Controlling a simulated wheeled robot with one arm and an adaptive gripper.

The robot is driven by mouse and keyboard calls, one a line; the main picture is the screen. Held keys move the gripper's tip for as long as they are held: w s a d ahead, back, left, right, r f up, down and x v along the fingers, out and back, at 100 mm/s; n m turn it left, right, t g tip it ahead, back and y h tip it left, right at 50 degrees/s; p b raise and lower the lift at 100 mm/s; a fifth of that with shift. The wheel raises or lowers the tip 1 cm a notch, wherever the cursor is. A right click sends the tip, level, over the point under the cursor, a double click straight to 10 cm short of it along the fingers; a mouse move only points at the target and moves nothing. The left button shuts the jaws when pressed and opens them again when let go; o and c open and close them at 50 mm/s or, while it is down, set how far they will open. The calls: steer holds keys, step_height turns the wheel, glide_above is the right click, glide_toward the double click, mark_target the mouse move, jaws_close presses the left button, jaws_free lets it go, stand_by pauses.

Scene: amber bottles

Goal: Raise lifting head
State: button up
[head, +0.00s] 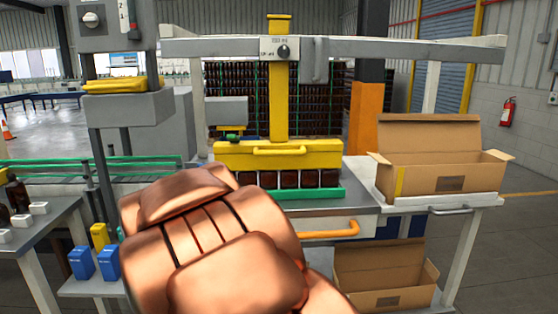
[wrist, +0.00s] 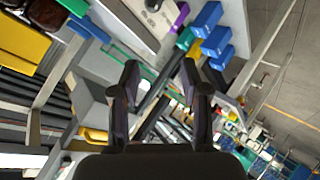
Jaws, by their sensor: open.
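The yellow lifting head (head: 315,155) hangs on a yellow column (head: 279,105) under a grey beam and has a yellow handle on its front. It sits low, right over a row of dark amber bottles (head: 290,179) in a green tray (head: 330,194). A box with a black knob (head: 284,52) is on the column. My gripper (wrist: 160,72) shows only in the wrist view, fingers apart with nothing between them. My copper arm fills the lower middle of the head view. The gripper's distance from the lifting head cannot be told.
An open carton (head: 445,178) stands on the right bench, with another carton (head: 385,290) below. A control box with a knob (head: 91,19) is at upper left. An orange handle (head: 330,229) juts out below the tray. Blue boxes (head: 82,263) stand at lower left.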

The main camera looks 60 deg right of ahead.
steer(key=d+r+h+b, duration=0.1)
steer(key=d+r+h, duration=0.2)
steer(key=d, duration=0.5)
steer(key=d+r+h, duration=0.2)
steer(key=d+h, duration=0.1)
steer(key=d, duration=0.4)
steer(key=g+h+b, duration=0.2)
steer(key=g+h, duration=0.2)
steer(key=h, duration=0.3)
glide_toward(278, 155)
steer(key=x, duration=0.3)
steer(key=shift+m, duration=0.3)
steer(key=shift+p+x, duration=0.55)
steer(key=shift+x, duration=3.5)
steer(key=shift+r, duration=0.1)
jaws_close()
